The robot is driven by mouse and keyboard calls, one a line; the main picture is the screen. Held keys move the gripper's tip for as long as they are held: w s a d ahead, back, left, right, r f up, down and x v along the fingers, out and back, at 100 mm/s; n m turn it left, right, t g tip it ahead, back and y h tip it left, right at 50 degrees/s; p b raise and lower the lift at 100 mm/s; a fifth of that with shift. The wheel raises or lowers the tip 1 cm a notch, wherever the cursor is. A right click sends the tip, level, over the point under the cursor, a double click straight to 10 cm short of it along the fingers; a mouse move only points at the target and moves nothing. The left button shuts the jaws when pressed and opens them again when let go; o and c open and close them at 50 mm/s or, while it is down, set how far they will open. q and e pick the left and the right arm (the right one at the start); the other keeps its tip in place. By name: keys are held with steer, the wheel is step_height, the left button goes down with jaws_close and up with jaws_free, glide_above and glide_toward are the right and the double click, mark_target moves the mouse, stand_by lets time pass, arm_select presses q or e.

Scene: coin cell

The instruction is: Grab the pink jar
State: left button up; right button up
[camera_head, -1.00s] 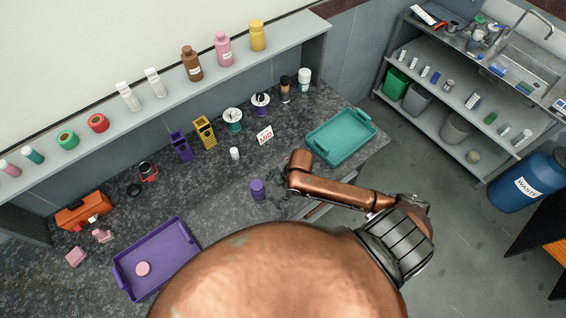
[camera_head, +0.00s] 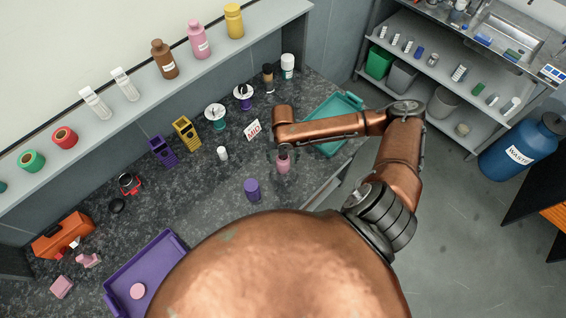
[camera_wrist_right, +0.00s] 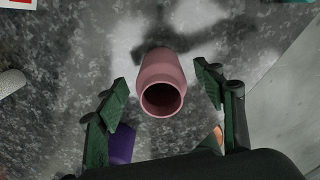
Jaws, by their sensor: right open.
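A small open-topped pink jar (camera_head: 283,165) stands upright on the dark speckled counter, just below my right gripper (camera_head: 281,150). The arm partly covers it in the head view. In the right wrist view the pink jar (camera_wrist_right: 161,82) shows its dark open mouth. It lies between the two green fingers of my right gripper (camera_wrist_right: 162,76), which are spread apart with a gap on each side. A purple jar (camera_head: 252,188) stands close by on the counter; part of the purple jar (camera_wrist_right: 121,142) shows behind the left finger. My left gripper is out of view.
A teal tray (camera_head: 350,113) lies beside my right arm. A folded card (camera_head: 252,130) and a small white bottle (camera_head: 222,153) stand to the left. A purple tray (camera_head: 125,272) is at lower left. A pink bottle (camera_head: 198,42) stands on the shelf.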

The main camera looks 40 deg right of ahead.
mark_target(283, 164)
step_height(283, 164, down, 4)
steer(key=shift+s+f, duration=0.15)
steer(key=shift+a, duration=0.1)
steer(key=c, duration=1.4)
